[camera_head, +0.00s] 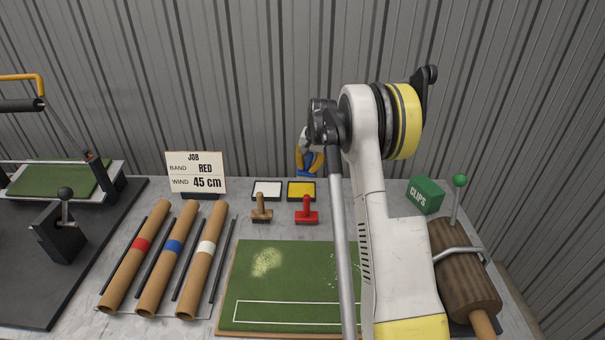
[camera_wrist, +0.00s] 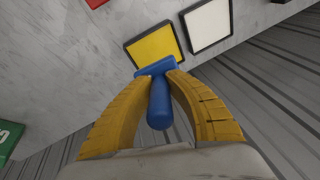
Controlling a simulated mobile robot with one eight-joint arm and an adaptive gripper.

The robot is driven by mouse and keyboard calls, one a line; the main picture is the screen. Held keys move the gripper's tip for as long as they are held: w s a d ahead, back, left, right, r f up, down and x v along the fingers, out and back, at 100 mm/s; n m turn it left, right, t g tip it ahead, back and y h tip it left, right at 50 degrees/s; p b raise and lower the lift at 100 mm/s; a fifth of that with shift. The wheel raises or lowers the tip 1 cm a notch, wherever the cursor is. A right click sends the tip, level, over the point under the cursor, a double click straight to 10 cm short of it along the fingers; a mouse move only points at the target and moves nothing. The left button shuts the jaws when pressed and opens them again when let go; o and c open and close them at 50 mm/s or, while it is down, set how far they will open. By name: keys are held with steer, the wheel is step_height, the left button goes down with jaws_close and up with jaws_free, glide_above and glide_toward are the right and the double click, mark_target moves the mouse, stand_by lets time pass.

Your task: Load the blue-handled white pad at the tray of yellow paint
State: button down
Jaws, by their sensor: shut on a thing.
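My gripper (camera_wrist: 160,90) is shut on the blue handle of the pad (camera_wrist: 159,105). In the wrist view the blue head lies at the fingertips, close to the near edge of the tray of yellow paint (camera_wrist: 153,46). I cannot tell whether the pad touches the tray, and its white face is hidden. In the head view my gripper (camera_head: 311,160) is partly behind my arm, with the blue pad (camera_head: 306,172) just behind the yellow tray (camera_head: 301,189). The tray of white paint (camera_head: 267,189) stands to its left.
A brown-handled pad (camera_head: 261,209) and a red-handled pad (camera_head: 307,211) stand in front of the trays. A green turf board (camera_head: 285,280) lies nearer. Several cardboard tubes (camera_head: 200,262) lie left, and a green clips box (camera_head: 425,195) stands right. A job sign (camera_head: 196,173) stands at the back.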

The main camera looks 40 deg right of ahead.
steer(key=shift+w+a, duration=0.4)
steer(key=shift+w, duration=0.4)
steer(key=shift+s+d+f+b, duration=0.1)
steer(key=shift+f+b, duration=0.4)
steer(key=shift+f, duration=0.35)
steer(key=shift+f+b, duration=1.15)
steer(key=shift+f, duration=1.05)
steer(key=shift+f+b, duration=0.4)
steer(key=shift+f, duration=0.1)
steer(key=shift+r+p, duration=1.95)
steer(key=shift+r, duration=1.6)
